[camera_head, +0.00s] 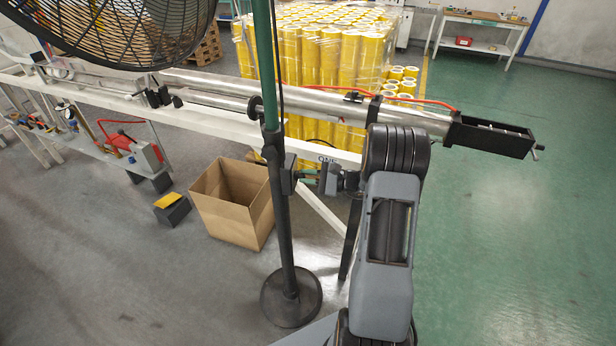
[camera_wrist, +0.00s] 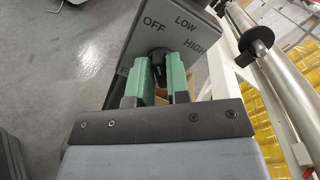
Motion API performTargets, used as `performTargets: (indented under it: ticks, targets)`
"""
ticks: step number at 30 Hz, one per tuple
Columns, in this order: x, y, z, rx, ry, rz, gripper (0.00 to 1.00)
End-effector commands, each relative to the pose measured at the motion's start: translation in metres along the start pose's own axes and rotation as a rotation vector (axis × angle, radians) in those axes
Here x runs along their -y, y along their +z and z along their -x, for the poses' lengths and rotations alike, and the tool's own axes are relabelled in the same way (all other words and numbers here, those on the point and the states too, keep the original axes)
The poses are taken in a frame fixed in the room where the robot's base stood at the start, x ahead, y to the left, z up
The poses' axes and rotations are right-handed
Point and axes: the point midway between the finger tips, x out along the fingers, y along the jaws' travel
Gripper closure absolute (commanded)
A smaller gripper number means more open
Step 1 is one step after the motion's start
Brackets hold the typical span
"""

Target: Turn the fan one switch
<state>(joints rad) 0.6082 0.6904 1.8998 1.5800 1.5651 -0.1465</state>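The fan's switch box (camera_wrist: 168,25) is a grey panel marked OFF, LOW and HIGH, with part of another label at lower left. Its black knob (camera_wrist: 158,62) fills the narrow gap between the green fingertips of my gripper (camera_wrist: 159,78). The fingers appear shut on the knob; they hide much of it and its pointing direction. In the head view the switch box (camera_head: 287,176) sits on the fan's dark pole (camera_head: 284,225), and my gripper (camera_head: 311,174) reaches it from the right. The fan head (camera_head: 120,28) is at upper left, partly cut off.
A long metal roller (camera_head: 300,100) on a white frame crosses behind the pole. An open cardboard box (camera_head: 235,205) and a small black-and-yellow block (camera_head: 172,208) are on the floor at left. The round pole base (camera_head: 291,297) is below. The green floor at right is clear.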

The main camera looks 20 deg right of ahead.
Motion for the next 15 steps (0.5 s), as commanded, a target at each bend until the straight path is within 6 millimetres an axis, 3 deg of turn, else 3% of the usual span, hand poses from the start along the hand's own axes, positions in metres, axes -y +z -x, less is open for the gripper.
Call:
performTargets:
  ticks: [5,15]
  targets:
    - [0.0001,0.0001,0.0001,0.000,0.000,0.000,1.00]
    - [0.0009,0.0008,0.0002,0.000,0.000,-0.025,1.00]
